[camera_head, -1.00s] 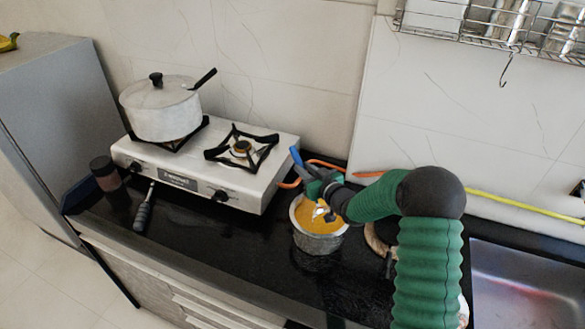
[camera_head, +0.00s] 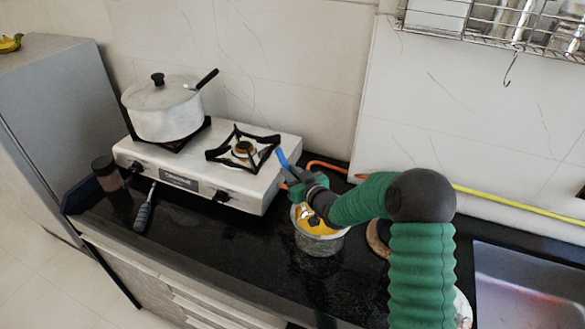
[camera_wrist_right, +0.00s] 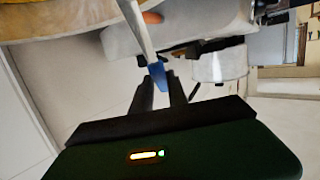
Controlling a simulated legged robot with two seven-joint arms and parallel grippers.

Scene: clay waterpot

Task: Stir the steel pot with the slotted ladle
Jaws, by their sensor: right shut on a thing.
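The steel pot (camera_head: 319,246) stands on the black counter, right of the stove, with orange-yellow contents. My right gripper (camera_head: 300,187) is above the pot's far left rim, shut on the ladle's blue handle (camera_head: 282,159). The handle sticks up and leans left. The ladle's lower end is hidden behind my gripper and arm in the head view, so I cannot tell how deep it sits. In the right wrist view the blue handle (camera_wrist_right: 157,74) is between the fingers (camera_wrist_right: 158,88), with the metal shaft (camera_wrist_right: 137,28) running up. My left gripper is not in view.
A two-burner stove (camera_head: 190,180) carries a lidded pot (camera_head: 163,110) on its left burner. A black-handled utensil (camera_head: 143,210) and a dark jar (camera_head: 107,174) lie near the stove's front left. An orange hose (camera_head: 325,165) runs behind. The sink (camera_head: 530,290) is at right.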

